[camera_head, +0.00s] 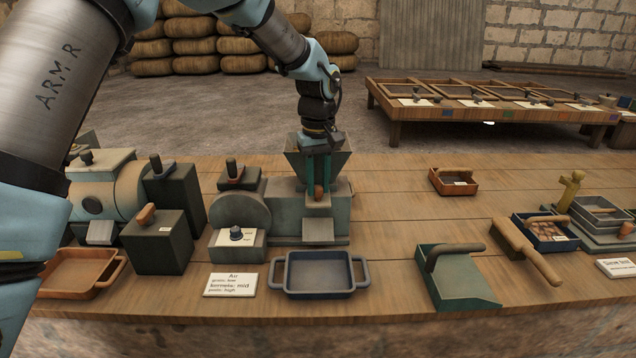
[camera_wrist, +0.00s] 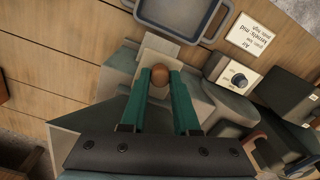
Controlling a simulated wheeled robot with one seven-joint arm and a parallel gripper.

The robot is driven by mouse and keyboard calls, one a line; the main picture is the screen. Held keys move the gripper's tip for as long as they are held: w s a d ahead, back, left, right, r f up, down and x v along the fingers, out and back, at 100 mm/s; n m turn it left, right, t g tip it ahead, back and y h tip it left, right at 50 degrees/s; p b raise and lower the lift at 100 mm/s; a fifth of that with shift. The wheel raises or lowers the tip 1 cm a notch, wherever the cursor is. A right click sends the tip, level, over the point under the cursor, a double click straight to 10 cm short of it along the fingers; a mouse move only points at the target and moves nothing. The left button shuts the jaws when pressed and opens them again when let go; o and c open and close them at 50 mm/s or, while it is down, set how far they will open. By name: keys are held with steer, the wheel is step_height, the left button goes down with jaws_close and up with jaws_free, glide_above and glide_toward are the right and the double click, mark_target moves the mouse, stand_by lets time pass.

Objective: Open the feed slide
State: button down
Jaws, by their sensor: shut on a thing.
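A grey-green machine (camera_head: 325,212) with a square funnel hopper (camera_head: 297,158) on top stands on the wooden bench. A round brown knob (camera_head: 319,193), apparently the feed slide's, sits on its front below the hopper. My gripper (camera_head: 319,184) points down in front of the hopper, its green fingers at the knob. In the wrist view my gripper (camera_wrist: 160,80) is shut on the brown knob (camera_wrist: 160,73), one finger on each side. The slide plate behind the knob is hidden, so I cannot tell how far it is out.
A blue-grey tray (camera_head: 319,292) stands in front of the machine, beside a label card (camera_head: 230,285). A dial box (camera_head: 238,243) and a dark block with a handle (camera_head: 157,243) stand left. A green scoop (camera_head: 458,280) lies right. The bench between machine and scoop is clear.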

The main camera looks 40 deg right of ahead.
stand_by(0.7)
steer(key=shift+s+a+b, duration=0.45)
steer(key=shift+s+a, duration=0.45)
steer(key=shift+s, duration=0.15)
steer(key=c, duration=0.6)
jaws_free()
steer(key=shift+c, duration=0.2)
steer(key=shift+r, duration=0.1)
step_height(320, 180, up, 11)
steer(key=b, duration=0.2)
steer(key=shift+f, duration=0.2)
